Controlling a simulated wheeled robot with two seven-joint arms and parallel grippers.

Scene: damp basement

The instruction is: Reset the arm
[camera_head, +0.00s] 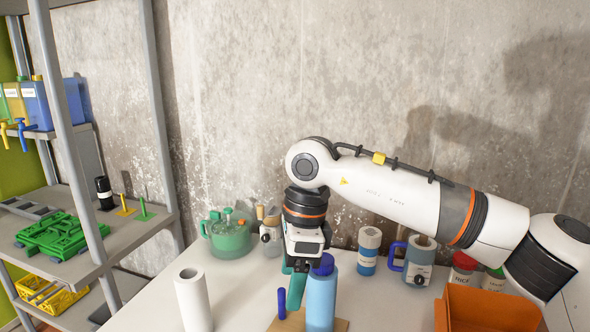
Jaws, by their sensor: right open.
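My right arm comes in from the right, bends at a raised elbow and points down over the table. Its right gripper (297,284) hangs behind and beside a blue bottle (321,298), partly hidden by it. The gripper is open, and I see nothing held in it. Whether it touches the bottle I cannot tell. The bottle stands upright on a brown board (340,325), next to a thin dark blue upright piece (282,303). My left gripper is not in view.
The white table (248,293) holds a paper roll (193,300), a green pot (229,237), a blue-handled jug (418,262), a blue-banded jar (368,252) and an orange bin (485,310). A grey shelf (120,243) stands left; a concrete wall closes the back.

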